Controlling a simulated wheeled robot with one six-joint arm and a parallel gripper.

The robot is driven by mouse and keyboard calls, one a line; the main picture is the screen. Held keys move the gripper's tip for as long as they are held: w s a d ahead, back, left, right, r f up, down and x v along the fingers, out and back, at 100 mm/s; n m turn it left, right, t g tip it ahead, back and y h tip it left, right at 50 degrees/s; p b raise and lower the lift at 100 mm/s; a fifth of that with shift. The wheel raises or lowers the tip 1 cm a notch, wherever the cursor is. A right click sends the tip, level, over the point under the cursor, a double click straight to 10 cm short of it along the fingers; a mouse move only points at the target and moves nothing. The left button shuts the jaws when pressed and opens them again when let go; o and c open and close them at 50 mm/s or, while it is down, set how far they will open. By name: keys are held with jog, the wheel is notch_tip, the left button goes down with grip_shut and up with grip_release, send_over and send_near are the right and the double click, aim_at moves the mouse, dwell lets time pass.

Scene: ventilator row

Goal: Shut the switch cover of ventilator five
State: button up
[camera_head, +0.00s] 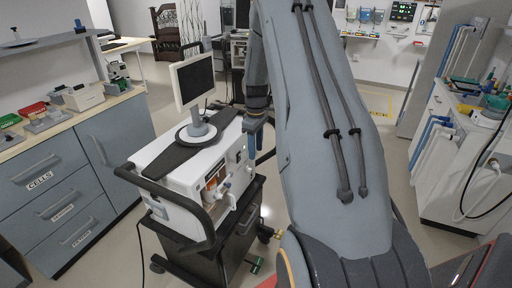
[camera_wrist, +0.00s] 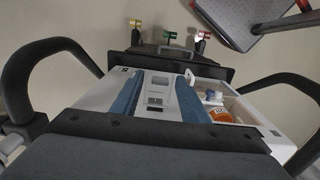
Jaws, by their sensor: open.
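The ventilator (camera_head: 195,168) is a white box with a screen on top, standing on a dark cart in the head view. In the wrist view its white front panel (camera_wrist: 160,88) lies below my gripper (camera_wrist: 158,98). The two blue-grey fingers are apart, with nothing held between them. A small white upright tab (camera_wrist: 189,77) stands just beside the tip of the right finger. It may be the switch cover, but I cannot tell for sure, nor whether it touches the finger. In the head view my gripper (camera_head: 255,138) hangs at the ventilator's right side. I cannot read the ventilator's number.
Black curved handles (camera_wrist: 66,52) flank the machine. An orange-labelled part (camera_wrist: 220,114) sits in a recess to the right. Coloured valves (camera_wrist: 168,38) stand beyond the dark edge. A drawer bench (camera_head: 60,190) is at the left, and a white equipment cart (camera_head: 465,170) at the right.

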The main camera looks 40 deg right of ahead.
jog(key=shift+f, duration=0.15)
grip_shut()
